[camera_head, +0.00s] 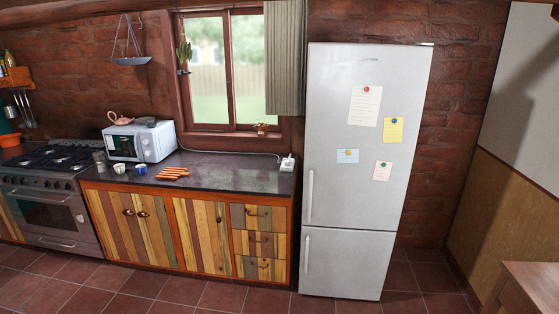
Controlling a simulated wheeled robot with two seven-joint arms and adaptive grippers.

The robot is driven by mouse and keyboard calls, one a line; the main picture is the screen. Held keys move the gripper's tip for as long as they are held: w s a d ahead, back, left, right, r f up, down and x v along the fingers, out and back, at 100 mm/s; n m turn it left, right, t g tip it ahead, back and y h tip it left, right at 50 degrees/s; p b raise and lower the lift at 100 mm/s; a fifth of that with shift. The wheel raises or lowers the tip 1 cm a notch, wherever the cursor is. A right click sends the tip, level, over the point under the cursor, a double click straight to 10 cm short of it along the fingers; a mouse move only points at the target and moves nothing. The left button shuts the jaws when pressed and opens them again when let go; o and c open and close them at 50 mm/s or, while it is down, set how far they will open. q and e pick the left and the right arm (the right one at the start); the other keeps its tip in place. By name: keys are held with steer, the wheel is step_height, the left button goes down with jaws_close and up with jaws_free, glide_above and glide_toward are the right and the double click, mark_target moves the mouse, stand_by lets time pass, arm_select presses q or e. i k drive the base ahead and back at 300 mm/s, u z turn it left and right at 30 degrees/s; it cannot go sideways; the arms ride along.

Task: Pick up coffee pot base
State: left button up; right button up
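I cannot make out a coffee pot base for certain. A small grey metallic pot-like item (99,158) stands on the counter between the stove and the microwave; it is too small to tell what it is. A brownish-pink teapot (121,118) sits on top of the white microwave (150,141). Neither of my grippers is in view.
The dark counter (225,170) also holds a white cup (119,168), a blue cup (141,169) and an orange slatted item (173,173). A stove (45,205) stands left and a fridge (357,160) right. A wooden table corner (530,285) shows lower right. Tiled floor in front is clear.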

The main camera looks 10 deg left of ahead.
mark_target(103, 169)
steer(key=u, duration=0.6)
steer(key=i, duration=1.65)
steer(key=u, duration=1.4)
steer(key=i, duration=1.9)
steer(key=u, duration=0.3)
steer(key=i, duration=1.5)
steer(key=u, duration=0.1)
